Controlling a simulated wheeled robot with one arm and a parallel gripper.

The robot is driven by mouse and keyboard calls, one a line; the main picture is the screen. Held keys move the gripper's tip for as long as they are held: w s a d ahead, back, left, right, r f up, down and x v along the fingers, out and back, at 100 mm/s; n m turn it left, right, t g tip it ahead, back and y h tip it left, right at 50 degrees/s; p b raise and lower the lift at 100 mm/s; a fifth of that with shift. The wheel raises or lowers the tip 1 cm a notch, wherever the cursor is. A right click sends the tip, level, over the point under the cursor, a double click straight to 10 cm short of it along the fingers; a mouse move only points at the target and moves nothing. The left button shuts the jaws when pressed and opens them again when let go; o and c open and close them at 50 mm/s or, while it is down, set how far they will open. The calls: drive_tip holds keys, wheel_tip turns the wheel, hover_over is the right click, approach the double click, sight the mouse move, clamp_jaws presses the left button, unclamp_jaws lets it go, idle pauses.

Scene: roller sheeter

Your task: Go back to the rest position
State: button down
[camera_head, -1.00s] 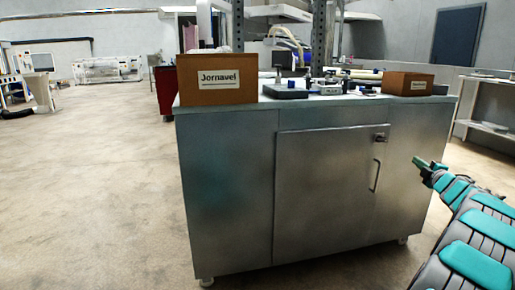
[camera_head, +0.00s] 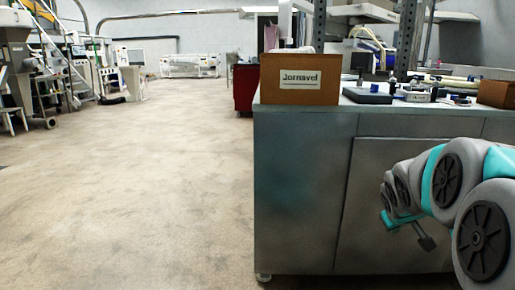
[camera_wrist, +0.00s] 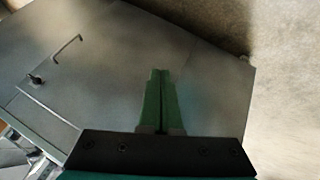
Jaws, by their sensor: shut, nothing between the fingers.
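My gripper shows in the wrist view (camera_wrist: 160,72), its two green fingers pressed together with nothing between them. It points toward the grey metal cabinet, whose door, handle and lock show at the upper left of that view. In the head view my arm reaches in from the right and curls back. The end of my gripper (camera_head: 408,226) hangs in front of the cabinet door (camera_head: 385,185); its fingers are partly hidden there. I cannot tell the exact gap to the cabinet.
The cabinet (camera_head: 302,190) fills the right side, with a brown box labelled Jornavel (camera_head: 300,80) and small instruments on top. A red cabinet (camera_head: 243,88) stands behind. Open concrete floor (camera_head: 130,190) lies to the left, with machines (camera_head: 50,60) at the far left.

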drive_tip(key=s+a+f+g+y, duration=0.1)
drive_tip(key=s+a+f+g, duration=0.1)
drive_tip(key=s+a, duration=0.6)
drive_tip(key=s+a+f+g+y, duration=0.2)
drive_tip(key=s+a, duration=0.6)
drive_tip(key=s, duration=0.6)
drive_tip(key=s+a+f+m+g+y, duration=0.1)
drive_tip(key=s+a+f+g, duration=0.3)
drive_tip(key=s+a, duration=0.4)
drive_tip(key=s, duration=0.3)
drive_tip(key=shift+a+f+y, duration=0.3)
drive_tip(key=shift+f, duration=0.05)
drive_tip(key=shift+d, duration=0.1)
